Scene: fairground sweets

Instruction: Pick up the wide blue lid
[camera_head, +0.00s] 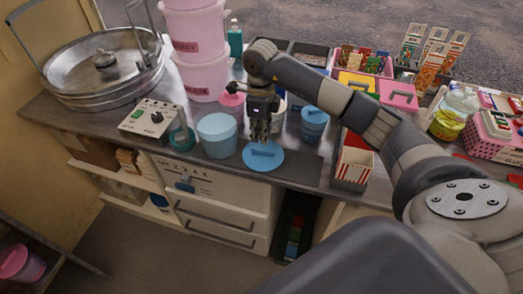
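The wide blue lid (278,160) lies flat on the counter near its front edge, with its bar handle (264,150) upward. My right gripper (262,140) points down directly over the handle. Its fingertips are at or just above the handle; I cannot tell whether they touch it or how far apart they are. My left gripper is not in view.
A light blue tub (217,137) stands left of the lid. A blue lidded canister (314,124) is to the right, and a white container behind the gripper is partly hidden. A red-and-white striped box (355,162) stands farther right. The counter's front edge is close.

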